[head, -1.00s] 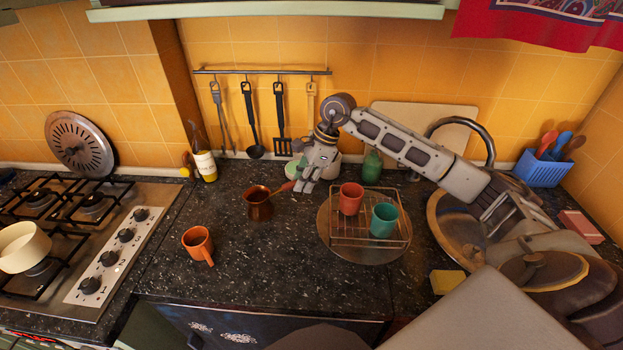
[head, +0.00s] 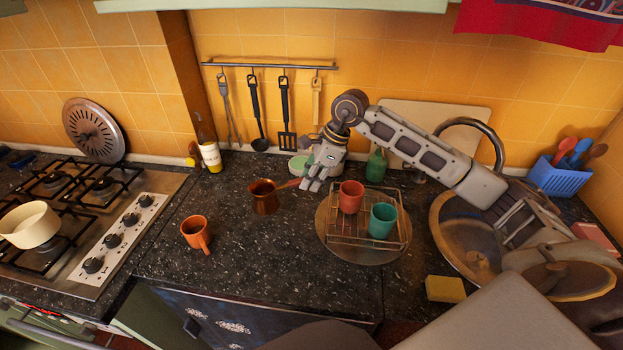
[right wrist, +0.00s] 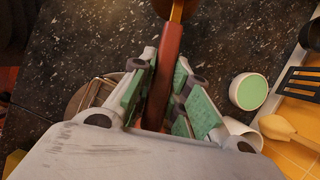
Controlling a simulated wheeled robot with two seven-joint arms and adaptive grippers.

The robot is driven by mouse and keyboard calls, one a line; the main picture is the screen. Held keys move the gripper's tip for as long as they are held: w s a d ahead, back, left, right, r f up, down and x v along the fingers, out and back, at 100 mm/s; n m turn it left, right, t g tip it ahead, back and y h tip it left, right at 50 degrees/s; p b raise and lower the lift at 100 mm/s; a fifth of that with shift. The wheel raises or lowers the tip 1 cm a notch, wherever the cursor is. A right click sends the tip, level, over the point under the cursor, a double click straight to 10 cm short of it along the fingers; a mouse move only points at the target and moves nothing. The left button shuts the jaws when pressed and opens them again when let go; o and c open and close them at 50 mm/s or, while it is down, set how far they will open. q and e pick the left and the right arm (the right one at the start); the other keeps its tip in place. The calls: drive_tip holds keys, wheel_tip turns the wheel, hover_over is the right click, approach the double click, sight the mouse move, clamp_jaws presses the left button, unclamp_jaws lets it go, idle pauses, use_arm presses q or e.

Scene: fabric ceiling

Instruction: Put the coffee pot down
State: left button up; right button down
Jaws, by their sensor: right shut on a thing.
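The copper coffee pot (head: 264,197) is upright, low at the middle of the dark counter (head: 270,250); I cannot tell for sure whether its base touches the surface. Its reddish handle points right. My right gripper (head: 312,184) is shut on that handle, behind and left of the dish rack. In the right wrist view the handle (right wrist: 168,70) lies between the green finger pads, and only the edge of the pot (right wrist: 178,8) shows at the top. My left gripper is not in view.
An orange mug (head: 195,233) stands left of the pot. A rack (head: 345,238) with a red cup (head: 351,196) and a teal cup (head: 382,220) is at right. The stove (head: 100,245) is at left. The counter in front of the pot is clear.

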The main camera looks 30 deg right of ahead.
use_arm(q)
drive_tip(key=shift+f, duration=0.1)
use_arm(e)
drive_tip(key=shift+f, duration=0.1)
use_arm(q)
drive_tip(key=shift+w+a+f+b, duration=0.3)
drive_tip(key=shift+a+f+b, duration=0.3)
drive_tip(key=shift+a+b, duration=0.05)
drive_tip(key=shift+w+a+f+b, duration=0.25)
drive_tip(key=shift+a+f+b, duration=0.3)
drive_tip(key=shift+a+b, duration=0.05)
use_arm(e)
wheel_tip(320, 180, down, 6)
drive_tip(key=shift+r, duration=0.2)
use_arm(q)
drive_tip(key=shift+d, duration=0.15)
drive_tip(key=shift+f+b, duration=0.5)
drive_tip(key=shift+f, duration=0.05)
use_arm(e)
drive_tip(key=shift+f, duration=0.45)
drive_tip(key=c, duration=1.3)
unclamp_jaws()
drive_tip(key=shift+c, duration=0.2)
drive_tip(key=shift+o, duration=0.2)
